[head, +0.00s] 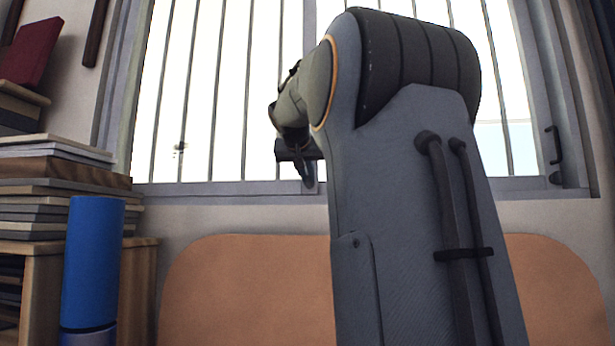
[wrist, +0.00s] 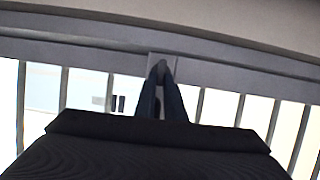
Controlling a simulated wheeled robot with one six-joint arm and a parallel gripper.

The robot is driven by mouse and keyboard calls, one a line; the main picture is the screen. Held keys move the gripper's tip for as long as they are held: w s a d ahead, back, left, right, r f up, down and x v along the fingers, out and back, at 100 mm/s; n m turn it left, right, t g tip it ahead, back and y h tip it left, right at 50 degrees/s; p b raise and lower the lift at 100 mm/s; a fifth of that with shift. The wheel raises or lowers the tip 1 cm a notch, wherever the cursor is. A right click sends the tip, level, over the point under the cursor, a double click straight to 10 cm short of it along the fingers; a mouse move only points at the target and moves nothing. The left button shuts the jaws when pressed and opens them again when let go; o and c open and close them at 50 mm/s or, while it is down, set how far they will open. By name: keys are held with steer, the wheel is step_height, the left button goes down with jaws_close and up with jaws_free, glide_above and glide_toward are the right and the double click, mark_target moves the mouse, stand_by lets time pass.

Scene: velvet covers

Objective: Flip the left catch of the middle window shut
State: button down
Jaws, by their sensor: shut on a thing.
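My gripper (head: 306,176) is at the lower frame of the barred window (head: 235,90), at the foot of a grey upright. In the wrist view, its two dark fingers (wrist: 162,70) close together at their tips against the grey frame (wrist: 220,62). They are shut on a small part there, at the place of the catch. The fingers largely hide the catch, so its angle cannot be told. My forearm covers much of the window's middle in the head view.
A dark handle (head: 555,145) is on the window frame at the right. Stacked boards (head: 60,180) and a blue cylinder (head: 92,262) stand at the left. An orange-brown panel (head: 245,290) spans below the window. Vertical bars cross the panes.

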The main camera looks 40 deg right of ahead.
steer(key=shift+w+f, duration=0.1)
steer(key=shift+f, duration=0.15)
steer(key=c, duration=1.8)
jaws_free()
steer(key=shift+c, duration=0.2)
steer(key=shift+w+d, duration=0.1)
steer(key=shift+d, duration=0.05)
steer(key=b+v, duration=0.2)
steer(key=v, duration=0.6)
